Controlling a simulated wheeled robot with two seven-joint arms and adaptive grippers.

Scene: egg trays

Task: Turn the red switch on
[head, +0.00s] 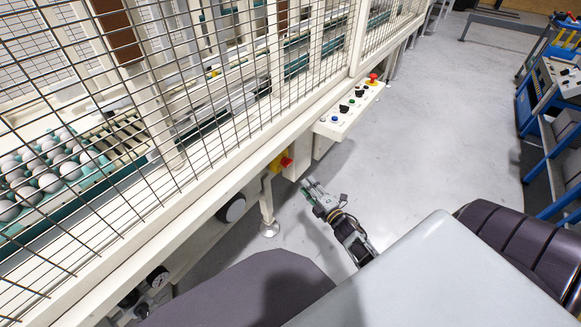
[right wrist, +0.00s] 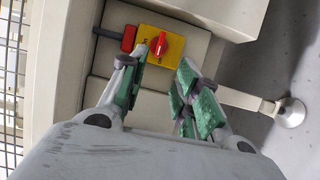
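The red switch is a red rotary knob (right wrist: 169,46) on a yellow plate (right wrist: 148,35) fixed to the cream machine frame; the knob also shows in the head view (head: 287,162). Dark lettering on the plate is too small to read surely, and I cannot tell its setting. My right gripper (head: 307,186) is just right of and below the switch in the head view. In the right wrist view my right gripper (right wrist: 163,60) has its green-padded fingers apart, empty, with the knob beyond and between the tips. No contact shows. My left gripper is not in view.
A red block (right wrist: 129,38) sits beside the yellow plate. A control panel (head: 343,117) with buttons and a red mushroom button (head: 373,77) juts out above. A machine foot (right wrist: 290,112) stands near the switch. Wire mesh fences off the egg trays.

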